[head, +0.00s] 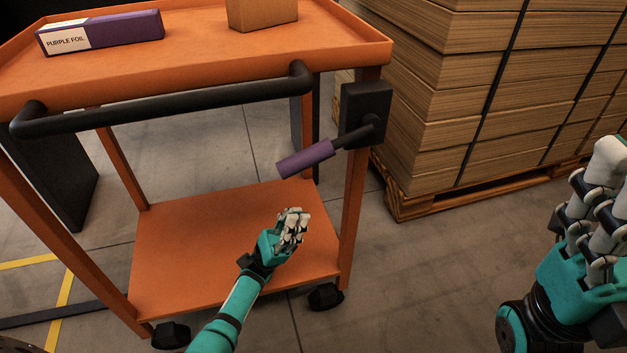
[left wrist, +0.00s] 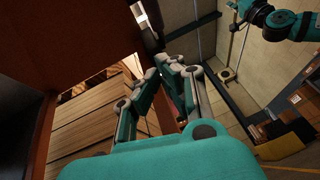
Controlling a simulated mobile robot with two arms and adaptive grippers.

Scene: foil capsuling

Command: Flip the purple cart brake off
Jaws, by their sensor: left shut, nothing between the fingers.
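The brake lever has a purple grip (head: 306,158) on a black arm, sloping down to the left from a black box (head: 366,108) on the right front post of the orange cart (head: 190,245). My left gripper (head: 294,222) is shut and empty, below the purple grip and apart from it, in front of the lower shelf. Its fingers also show close together in the left wrist view (left wrist: 172,68). I cannot make out the purple grip in that view. My right gripper (head: 603,165) is at the right edge, away from the cart; its finger opening is unclear.
A black push bar (head: 165,108) crosses the cart front above the lever. A purple foil box (head: 110,32) and a cardboard box (head: 262,12) lie on the top tray. Strapped stacks on a pallet (head: 440,200) stand right of the cart. The floor between cart and right gripper is clear.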

